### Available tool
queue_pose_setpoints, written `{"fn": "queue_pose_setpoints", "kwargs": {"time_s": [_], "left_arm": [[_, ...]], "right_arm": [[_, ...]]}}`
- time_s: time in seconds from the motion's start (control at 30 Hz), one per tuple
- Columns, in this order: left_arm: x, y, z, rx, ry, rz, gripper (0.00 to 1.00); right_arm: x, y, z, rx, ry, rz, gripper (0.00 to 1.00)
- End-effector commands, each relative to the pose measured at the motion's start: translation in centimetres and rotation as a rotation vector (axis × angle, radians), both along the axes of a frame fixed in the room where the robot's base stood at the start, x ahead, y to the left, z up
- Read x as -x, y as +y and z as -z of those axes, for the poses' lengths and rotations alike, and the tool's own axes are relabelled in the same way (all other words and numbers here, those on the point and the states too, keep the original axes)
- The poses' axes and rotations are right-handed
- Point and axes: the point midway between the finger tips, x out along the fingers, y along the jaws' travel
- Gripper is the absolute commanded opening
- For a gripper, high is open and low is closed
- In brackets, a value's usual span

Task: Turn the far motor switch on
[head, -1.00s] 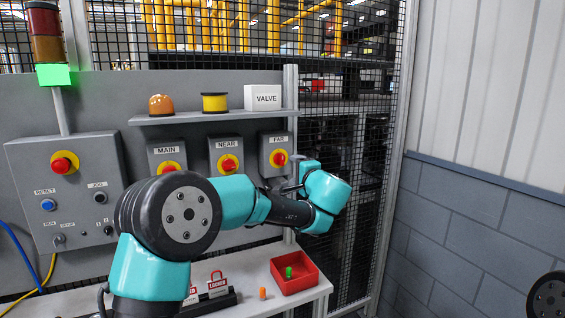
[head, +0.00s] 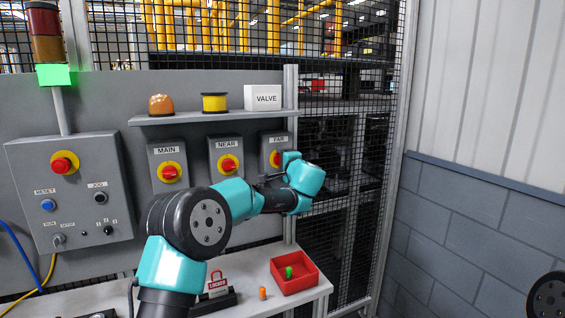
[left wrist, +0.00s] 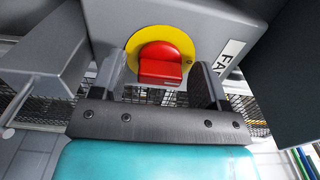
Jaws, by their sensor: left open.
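The far motor switch (head: 276,158) is a red knob on a yellow disc, on a grey box labelled FAR. It is the rightmost of three such boxes, and my left wrist partly covers it in the head view. In the left wrist view the red knob (left wrist: 160,66) is seen close up, its block handle lying level in that picture. My left gripper (left wrist: 165,80) is open, with one finger on each side of the knob. I cannot tell whether the fingers touch it. My right gripper is out of view.
The MAIN switch (head: 170,172) and NEAR switch (head: 228,164) stand left of it. A shelf (head: 215,116) runs above the boxes. A mesh fence (head: 345,170) rises to the right.

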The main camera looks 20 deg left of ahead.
Motion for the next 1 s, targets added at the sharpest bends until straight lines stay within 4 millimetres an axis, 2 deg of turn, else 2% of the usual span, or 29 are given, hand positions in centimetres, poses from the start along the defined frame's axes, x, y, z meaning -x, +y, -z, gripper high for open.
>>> {"fn": "queue_pose_setpoints", "kwargs": {"time_s": [0.07, 0.57, 1.0], "left_arm": [[0.02, -0.01, 0.00, 0.000, 0.000, 0.000, 0.67], [0.01, 0.00, -0.01, 0.001, -0.001, 0.000, 0.19], [0.00, 0.09, -0.05, -0.045, 0.038, -0.001, 0.19]], "right_arm": [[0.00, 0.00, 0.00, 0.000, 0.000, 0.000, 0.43], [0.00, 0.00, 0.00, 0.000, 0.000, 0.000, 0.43], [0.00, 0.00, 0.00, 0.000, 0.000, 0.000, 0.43]]}}
